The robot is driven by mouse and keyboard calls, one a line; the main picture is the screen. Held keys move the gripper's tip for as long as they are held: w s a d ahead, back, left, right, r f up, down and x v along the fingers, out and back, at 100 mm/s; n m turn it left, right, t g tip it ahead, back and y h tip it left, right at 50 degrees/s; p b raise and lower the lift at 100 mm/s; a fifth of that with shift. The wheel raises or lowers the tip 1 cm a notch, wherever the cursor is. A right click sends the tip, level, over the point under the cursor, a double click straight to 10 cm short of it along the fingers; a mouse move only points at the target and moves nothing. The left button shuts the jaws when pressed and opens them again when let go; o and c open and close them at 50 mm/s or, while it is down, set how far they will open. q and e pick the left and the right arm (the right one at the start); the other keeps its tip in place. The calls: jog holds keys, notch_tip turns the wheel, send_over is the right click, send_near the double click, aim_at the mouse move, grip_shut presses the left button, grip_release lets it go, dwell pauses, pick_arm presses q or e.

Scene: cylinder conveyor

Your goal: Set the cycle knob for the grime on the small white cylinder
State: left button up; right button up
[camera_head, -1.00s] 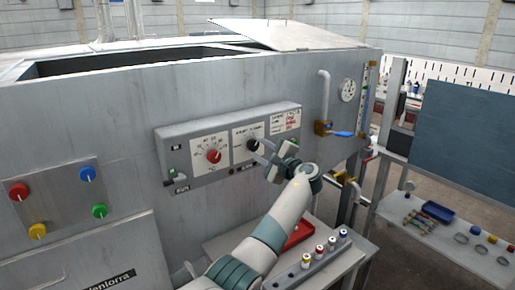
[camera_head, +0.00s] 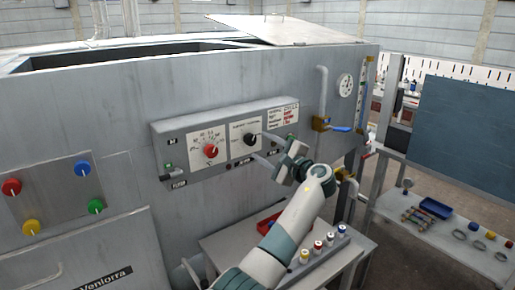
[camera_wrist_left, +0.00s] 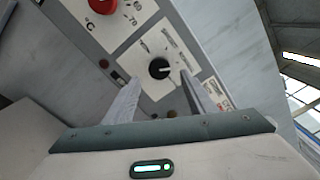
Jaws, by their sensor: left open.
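The black cycle knob (camera_head: 249,139) sits on a white dial plate on the grey control panel (camera_head: 205,129). In the left wrist view the knob (camera_wrist_left: 159,68) has a light pointer mark aimed to the picture's right; the dial words are too small to read. My left gripper (camera_head: 264,148) is open and empty, just right of the knob and apart from it. In the wrist view its two fingers stand either side of the knob's line, with the knob beyond their tips. I cannot make out the small white cylinder. My right gripper is not in view.
A red temperature knob (camera_head: 210,150) is left of the black one. A label card (camera_head: 283,117) is on its right. A blue-handled valve (camera_head: 338,128) juts out further right. Below, a bench holds a red tray (camera_head: 265,228) and a rack of several capped bottles (camera_head: 318,247).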

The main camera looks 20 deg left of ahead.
pick_arm(q)
jog(key=b+v, duration=0.3)
jog(key=v, duration=0.9)
jog(key=shift+b, duration=0.35)
jog(key=shift+s, duration=0.1)
